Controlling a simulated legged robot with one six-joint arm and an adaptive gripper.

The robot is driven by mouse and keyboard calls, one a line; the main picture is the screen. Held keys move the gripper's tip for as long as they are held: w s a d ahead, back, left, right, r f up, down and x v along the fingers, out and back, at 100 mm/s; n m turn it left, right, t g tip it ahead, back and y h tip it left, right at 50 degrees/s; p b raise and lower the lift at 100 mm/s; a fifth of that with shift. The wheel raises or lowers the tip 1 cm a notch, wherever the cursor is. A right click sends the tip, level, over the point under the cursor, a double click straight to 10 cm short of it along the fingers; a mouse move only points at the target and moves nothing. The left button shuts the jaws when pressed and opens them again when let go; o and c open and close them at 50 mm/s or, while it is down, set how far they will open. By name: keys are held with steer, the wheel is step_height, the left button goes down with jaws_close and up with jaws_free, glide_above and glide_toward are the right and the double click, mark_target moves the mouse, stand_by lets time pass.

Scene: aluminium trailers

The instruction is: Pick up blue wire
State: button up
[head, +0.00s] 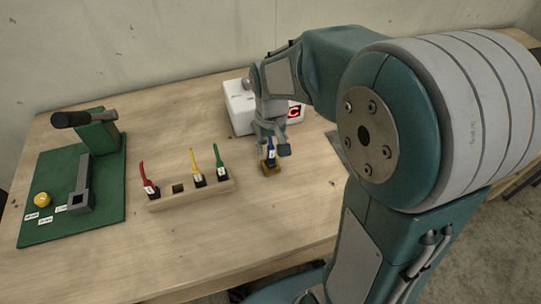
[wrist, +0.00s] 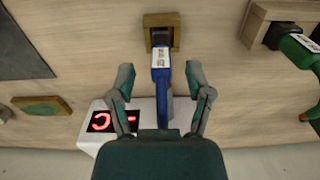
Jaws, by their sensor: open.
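The blue wire (head: 271,152) stands upright in a small wooden block (head: 270,168), apart from the wire rack. In the wrist view the blue wire (wrist: 161,75) has a white label, and its black end sits in the wooden block (wrist: 174,20). My gripper (head: 272,148) is at the blue wire. In the wrist view my open gripper (wrist: 160,78) has one finger on each side of the wire, with a gap visible on both sides.
A wooden rack (head: 215,193) holds red (head: 148,180), yellow (head: 194,165) and green (head: 221,160) wires, with one empty slot. A white box with a red display (wrist: 112,122) stands behind my gripper. A green board (head: 95,222) with a lever fixture lies at left.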

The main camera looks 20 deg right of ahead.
mark_target(271, 157)
steer(key=shift+a+f, duration=0.1)
steer(key=shift+f, duration=1.35)
jaws_close()
